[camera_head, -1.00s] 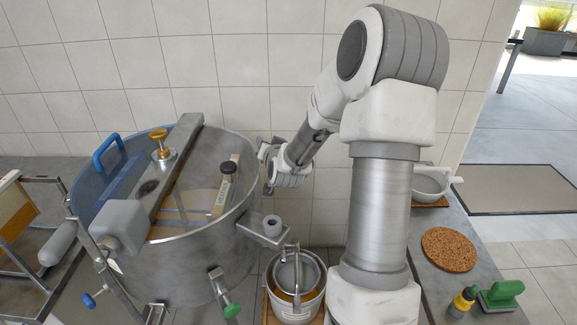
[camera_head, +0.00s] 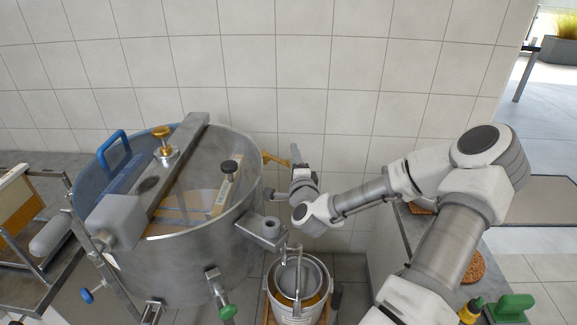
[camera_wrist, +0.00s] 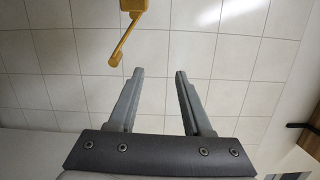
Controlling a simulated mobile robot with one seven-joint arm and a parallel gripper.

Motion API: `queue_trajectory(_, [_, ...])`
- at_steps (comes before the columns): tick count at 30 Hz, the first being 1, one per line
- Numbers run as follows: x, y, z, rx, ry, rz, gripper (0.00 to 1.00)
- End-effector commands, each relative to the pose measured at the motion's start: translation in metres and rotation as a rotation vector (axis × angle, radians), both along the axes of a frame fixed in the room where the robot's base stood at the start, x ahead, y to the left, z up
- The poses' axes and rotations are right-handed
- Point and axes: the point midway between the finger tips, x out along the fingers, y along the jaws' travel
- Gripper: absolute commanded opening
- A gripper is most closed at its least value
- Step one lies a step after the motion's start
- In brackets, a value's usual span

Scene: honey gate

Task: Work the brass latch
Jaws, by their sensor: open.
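A brass-yellow latch (camera_head: 274,158) sticks out from the right side of the steel drum, near its rim. In the wrist view the latch (camera_wrist: 126,38) is a block with a slanting arm ending in a small round end. My gripper (camera_head: 295,153) is just right of the latch in the head view. In the wrist view my gripper (camera_wrist: 157,74) is open and empty. The latch's arm end is beyond and left of the left fingertip, apart from it in the picture. Part of the latch is cut off by the top edge there.
The steel drum (camera_head: 190,262) has a crossbar with a brass knob (camera_head: 161,133). A spout (camera_head: 267,230) juts out below my gripper, over a pail (camera_head: 296,308). The tiled wall (camera_head: 330,80) is behind.

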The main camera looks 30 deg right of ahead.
Motion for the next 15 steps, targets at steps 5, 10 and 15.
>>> queue_trajectory(5, [0.000, 0.000, -0.035, 0.002, 0.004, 0.000, 0.50])
queue_trajectory(10, [0.000, 0.001, -0.071, 0.003, 0.005, 0.000, 0.50])
queue_trajectory(15, [0.025, -0.012, -0.073, -0.005, 0.001, 0.000, 0.50])
